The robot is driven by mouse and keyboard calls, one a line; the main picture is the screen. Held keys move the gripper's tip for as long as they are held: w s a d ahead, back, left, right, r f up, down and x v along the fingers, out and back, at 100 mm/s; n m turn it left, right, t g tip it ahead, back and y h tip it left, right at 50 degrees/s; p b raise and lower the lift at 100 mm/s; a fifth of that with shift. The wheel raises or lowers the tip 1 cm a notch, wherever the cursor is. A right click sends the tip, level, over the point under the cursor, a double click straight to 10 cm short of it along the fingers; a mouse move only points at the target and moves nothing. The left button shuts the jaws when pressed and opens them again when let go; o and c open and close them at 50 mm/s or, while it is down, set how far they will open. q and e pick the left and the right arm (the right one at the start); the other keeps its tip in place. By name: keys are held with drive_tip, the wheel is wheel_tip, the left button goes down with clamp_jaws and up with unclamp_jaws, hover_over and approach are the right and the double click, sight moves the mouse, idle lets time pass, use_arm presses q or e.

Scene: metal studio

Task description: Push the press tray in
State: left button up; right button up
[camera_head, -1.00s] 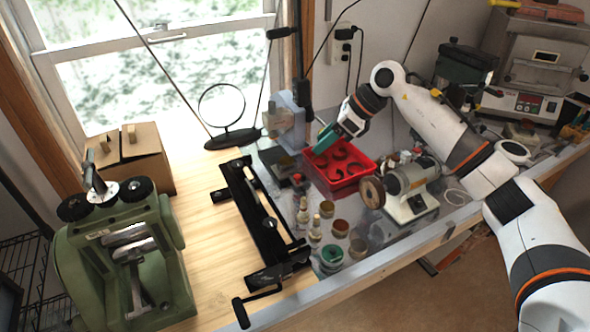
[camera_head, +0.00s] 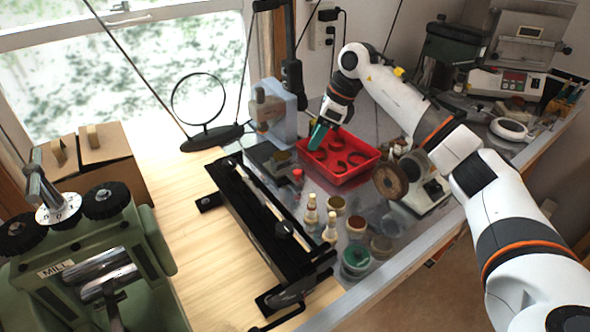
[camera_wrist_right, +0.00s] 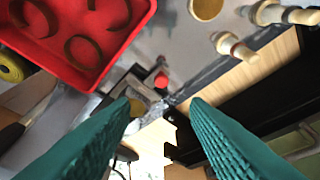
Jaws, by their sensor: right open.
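The press (camera_head: 272,108) is a small grey-blue machine at the back of the bench in the head view. Its dark, flat tray (camera_head: 272,158) sticks out in front of its base. A red knob (camera_head: 298,175) stands at the tray's near right; the knob also shows in the wrist view (camera_wrist_right: 162,80), beyond my fingertips. My right gripper (camera_head: 317,138) hangs above the back left edge of the red bin, to the right of the press and apart from the tray. Its teal fingers (camera_wrist_right: 160,110) are open with nothing held between them. My left gripper is not in view.
The red bin (camera_head: 361,176) with dark rings sits right of the tray. Several small bottles and jars (camera_head: 331,228) stand in front. A black rail frame (camera_head: 262,225) lies left of them. A grinder (camera_head: 425,185) stands at right, a green mill (camera_head: 95,270) at left.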

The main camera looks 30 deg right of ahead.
sight(298, 171)
drive_tip(key=p+x, duration=0.1)
drive_tip(key=x, duration=1)
drive_tip(key=shift+s+d+p, duration=0.1)
drive_tip(key=shift+p, duration=0.25)
clamp_jaws()
